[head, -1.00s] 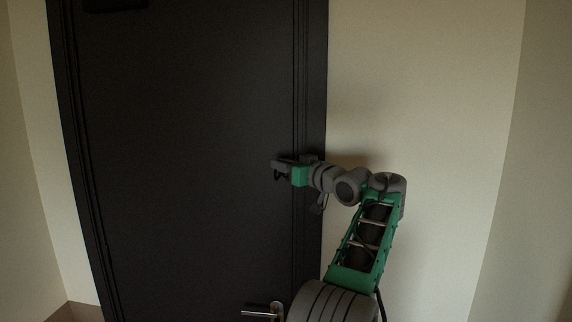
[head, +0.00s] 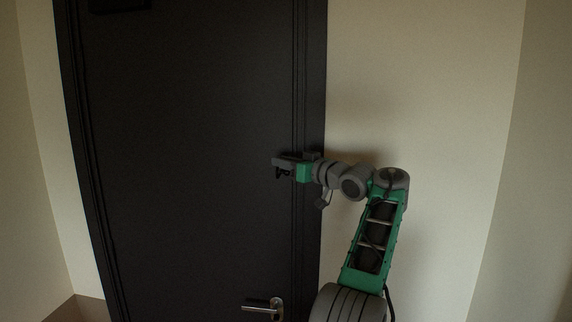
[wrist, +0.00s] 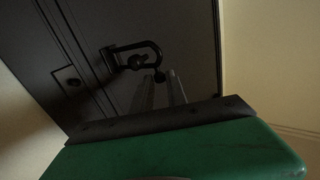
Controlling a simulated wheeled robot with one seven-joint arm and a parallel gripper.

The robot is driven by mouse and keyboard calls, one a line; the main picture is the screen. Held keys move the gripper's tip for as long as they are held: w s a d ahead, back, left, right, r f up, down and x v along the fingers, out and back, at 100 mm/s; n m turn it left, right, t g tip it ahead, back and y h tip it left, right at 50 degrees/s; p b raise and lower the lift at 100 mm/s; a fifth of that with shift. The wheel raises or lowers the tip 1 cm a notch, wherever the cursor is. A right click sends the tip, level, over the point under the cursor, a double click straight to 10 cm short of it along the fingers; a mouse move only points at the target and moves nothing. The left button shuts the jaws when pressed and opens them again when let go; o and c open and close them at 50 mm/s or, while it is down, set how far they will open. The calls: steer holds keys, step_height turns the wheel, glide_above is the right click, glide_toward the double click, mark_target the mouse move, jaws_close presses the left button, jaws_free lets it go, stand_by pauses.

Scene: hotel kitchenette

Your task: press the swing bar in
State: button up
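The swing bar (wrist: 140,52) is a dark U-shaped loop on the dark door area in the wrist view. A small plate with a dark knob (wrist: 70,79) is to its left. My gripper (head: 275,162) is in front of the door's right edge in the head view, pointing left. In the wrist view my two grey fingers (wrist: 159,88) reach up toward the lower right side of the loop. A dark gap shows between them, but their tips are dim. I cannot tell whether they touch the bar. I see nothing held.
The dark door (head: 190,130) looks shut in its frame. A metal lever handle (head: 270,308) is low on its right side, below my gripper. A pale wall (head: 430,100) is to the right of the frame, behind my arm.

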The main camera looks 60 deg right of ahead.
steer(key=shift+o, duration=0.5)
steer(key=shift+f, duration=0.1)
steer(key=b+v, duration=0.2)
steer(key=v, duration=0.5)
steer(key=shift+s, duration=0.4)
steer(key=shift+a, duration=0.1)
steer(key=shift+c, duration=0.4)
